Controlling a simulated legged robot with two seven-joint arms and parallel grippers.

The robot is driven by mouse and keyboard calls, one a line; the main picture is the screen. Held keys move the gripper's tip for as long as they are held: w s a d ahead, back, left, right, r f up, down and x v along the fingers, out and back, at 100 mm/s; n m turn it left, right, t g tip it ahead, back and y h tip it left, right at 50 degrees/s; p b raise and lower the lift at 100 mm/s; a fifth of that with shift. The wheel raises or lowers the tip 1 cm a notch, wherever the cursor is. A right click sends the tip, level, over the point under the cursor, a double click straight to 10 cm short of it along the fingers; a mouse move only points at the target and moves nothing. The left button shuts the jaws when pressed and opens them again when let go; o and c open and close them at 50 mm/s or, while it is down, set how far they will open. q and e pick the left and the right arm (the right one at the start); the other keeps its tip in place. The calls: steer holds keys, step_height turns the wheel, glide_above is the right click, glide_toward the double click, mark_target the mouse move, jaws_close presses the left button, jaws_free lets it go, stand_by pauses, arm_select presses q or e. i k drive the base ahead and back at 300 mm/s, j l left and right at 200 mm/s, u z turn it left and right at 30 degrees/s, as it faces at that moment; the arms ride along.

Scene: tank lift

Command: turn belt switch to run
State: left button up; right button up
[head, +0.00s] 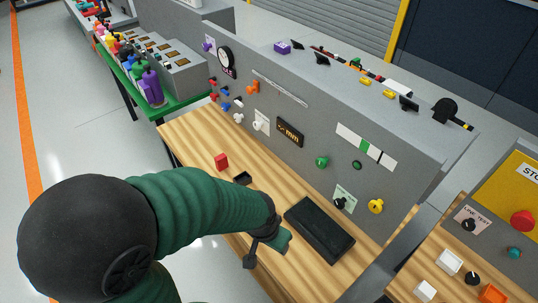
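A black rotary knob (340,203) sits on a pale green plate (346,195) low on the grey panel. Another dark knob (468,224) sits on a plate that seems to read "LINE TEST", on the yellow-backed station at right. I cannot tell which is the belt switch; the plate lettering by the first knob is too small to read. My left gripper (266,248) is over the wooden bench, left of the black tray and apart from both knobs. Its fingers are small and partly hidden, so its opening is unclear. My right gripper is out of view.
A black tray (320,230) lies on the wooden bench (190,140) below the knob. A red block (221,161) stands further left. A yellow knob (376,206) and a green knob (322,161) are on the panel. A red button (522,221) is at right.

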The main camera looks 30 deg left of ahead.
mark_target(338, 203)
steer(key=k+z, duration=0.15)
steer(key=k, duration=0.5)
steer(key=i+j+z, duration=0.1)
steer(key=j+z, duration=0.7)
steer(key=i+j+z, duration=0.1)
steer(key=j+z, duration=0.3)
steer(key=k+j, duration=0.1)
steer(key=j, duration=0.9)
steer(key=k+j, duration=0.1)
steer(key=j, duration=0.85)
